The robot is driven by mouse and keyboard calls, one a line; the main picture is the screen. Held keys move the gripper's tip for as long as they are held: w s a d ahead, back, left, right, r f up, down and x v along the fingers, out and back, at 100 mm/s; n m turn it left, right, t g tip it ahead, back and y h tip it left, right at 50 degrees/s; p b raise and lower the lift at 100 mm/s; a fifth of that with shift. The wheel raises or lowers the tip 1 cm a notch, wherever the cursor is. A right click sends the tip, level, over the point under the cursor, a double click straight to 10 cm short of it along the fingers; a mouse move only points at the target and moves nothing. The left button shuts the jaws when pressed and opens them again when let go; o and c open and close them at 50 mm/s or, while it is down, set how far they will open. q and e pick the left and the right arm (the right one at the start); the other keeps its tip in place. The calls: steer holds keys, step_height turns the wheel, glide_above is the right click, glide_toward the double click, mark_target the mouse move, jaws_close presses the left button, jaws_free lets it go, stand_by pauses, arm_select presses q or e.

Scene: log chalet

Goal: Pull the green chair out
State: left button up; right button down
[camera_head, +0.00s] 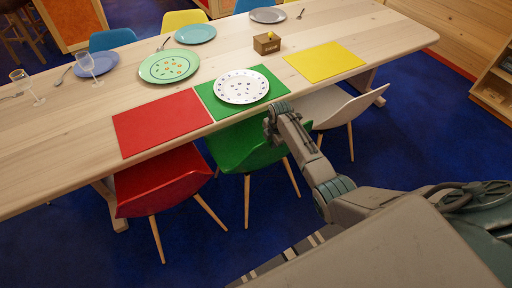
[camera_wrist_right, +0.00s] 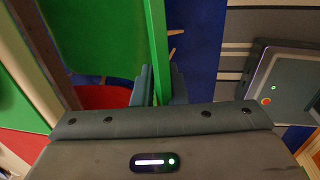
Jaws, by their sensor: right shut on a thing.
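The green chair (camera_head: 238,148) stands at the near side of the long wooden table, its seat partly under the table edge below the green placemat. My right gripper (camera_head: 270,122) is at the upper right of this chair, by its backrest. In the right wrist view, the two fingers (camera_wrist_right: 162,82) are shut on the thin green edge of the chair (camera_wrist_right: 156,42), with one finger on each side. The chair's broad green surface also shows left of this edge. My arm hides part of the chair's right side in the head view. My left gripper is not in view.
A red chair (camera_head: 160,185) stands close on the left of the green one, and a white chair (camera_head: 335,106) on the right. The wooden table (camera_head: 90,130) holds plates, glasses and placemats. Blue carpet (camera_head: 245,232) lies open in front of the chairs.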

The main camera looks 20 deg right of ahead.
steer(key=s+p, duration=0.8)
steer(key=s, duration=0.1)
steer(key=shift+s+d+r, duration=0.15)
steer(key=shift+d+r, duration=0.25)
steer(key=shift+r, duration=0.05)
stand_by(0.3)
steer(key=s+d+p, duration=0.1)
steer(key=s, duration=1.2)
steer(key=shift+p, duration=0.35)
stand_by(0.4)
